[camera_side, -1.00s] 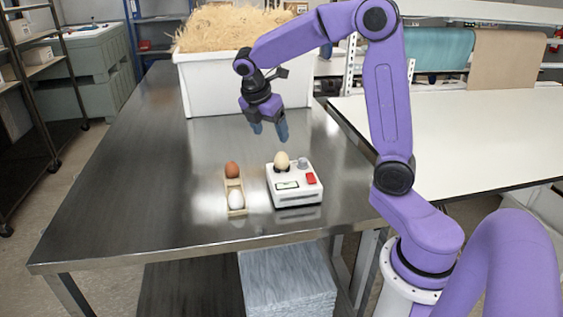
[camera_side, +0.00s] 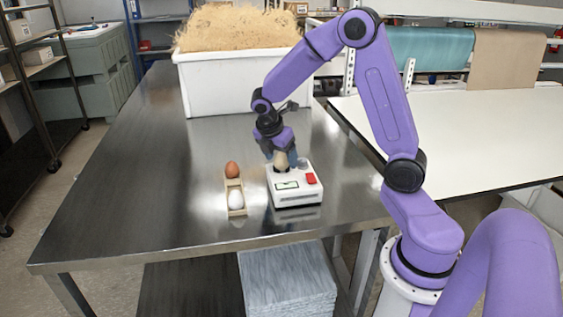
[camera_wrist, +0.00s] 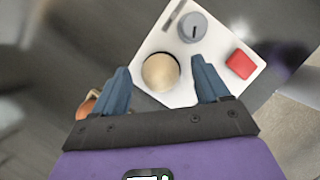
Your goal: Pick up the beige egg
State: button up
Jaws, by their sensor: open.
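The beige egg (camera_side: 281,160) sits upright on the white device (camera_side: 296,198), which has a red button and a small display. In the wrist view the egg (camera_wrist: 160,72) rests in a dark round holder beside a grey knob. My gripper (camera_side: 281,157) is open and pointing down, with its blue fingers around the egg's level in the side view. In the wrist view the two fingertips (camera_wrist: 160,68) lie to either side of the egg, with gaps showing. The fingers partly hide the egg in the side view.
A brown egg (camera_side: 232,169) and a white egg (camera_side: 236,199) sit in a small wooden holder (camera_side: 228,211) left of the device. A white bin (camera_side: 215,90) of straw stands behind. The steel table (camera_side: 130,190) is clear at the left.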

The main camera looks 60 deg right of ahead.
jog(key=c, duration=0.9)
jog(key=shift+r, duration=0.1)
